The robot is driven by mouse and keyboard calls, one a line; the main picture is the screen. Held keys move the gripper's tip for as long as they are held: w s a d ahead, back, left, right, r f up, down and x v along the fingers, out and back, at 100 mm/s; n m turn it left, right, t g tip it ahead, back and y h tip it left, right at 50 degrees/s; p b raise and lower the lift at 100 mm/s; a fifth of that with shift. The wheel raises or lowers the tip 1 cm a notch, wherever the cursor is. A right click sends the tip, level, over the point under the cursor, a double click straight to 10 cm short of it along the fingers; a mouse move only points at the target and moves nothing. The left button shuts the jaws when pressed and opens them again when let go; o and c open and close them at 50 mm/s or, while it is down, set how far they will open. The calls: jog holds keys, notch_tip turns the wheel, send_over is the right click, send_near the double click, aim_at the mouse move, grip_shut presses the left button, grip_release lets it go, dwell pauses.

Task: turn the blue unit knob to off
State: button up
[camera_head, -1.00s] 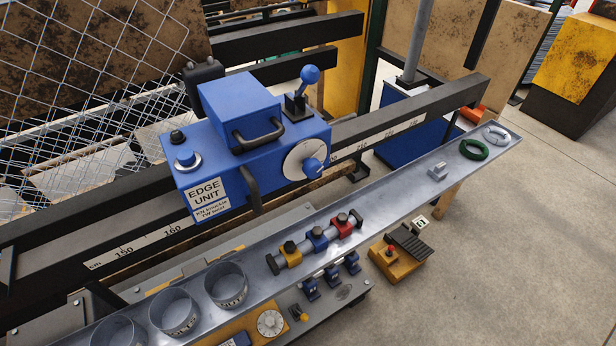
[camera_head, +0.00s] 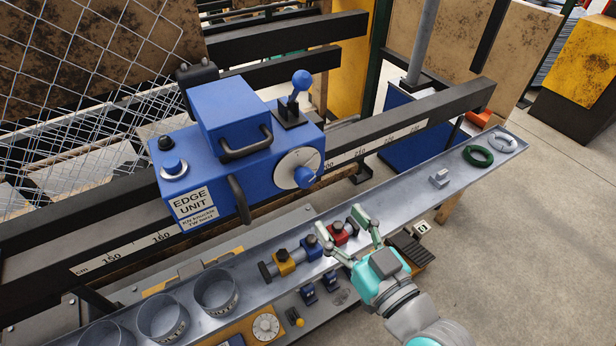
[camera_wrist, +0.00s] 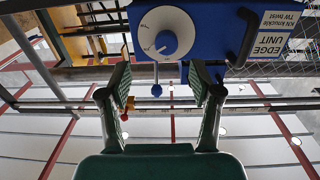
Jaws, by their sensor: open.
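The blue edge unit (camera_head: 205,150) sits on the dark rail. Its blue knob (camera_head: 304,175) stands out from a white round dial (camera_head: 288,167) at the right end of its front. The dial also shows at the top of the wrist view (camera_wrist: 153,25), with the knob (camera_wrist: 166,41) at its middle. My gripper (camera_head: 345,228) is open and empty, fingers pointing toward the unit. It is below and to the right of the knob in the head view, apart from it. In the wrist view the knob lies beyond the gap between the fingertips (camera_wrist: 160,75). The dial's markings are too small to read.
A blue-balled lever (camera_head: 299,85) stands on the unit above the dial. Dark handles (camera_head: 239,200) stick out of its front.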

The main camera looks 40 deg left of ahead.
aim_at(308, 183)
jog(key=shift+n+g, duration=0.3)
jog(key=x, duration=0.7)
jog(key=r+x, duration=0.1)
jog(key=x, duration=0.3)
jog(key=shift+s+a+r, duration=0.1)
jog(key=shift+s+a, duration=0.1)
jog(key=shift+a, duration=0.1)
jog(key=c, duration=1.2)
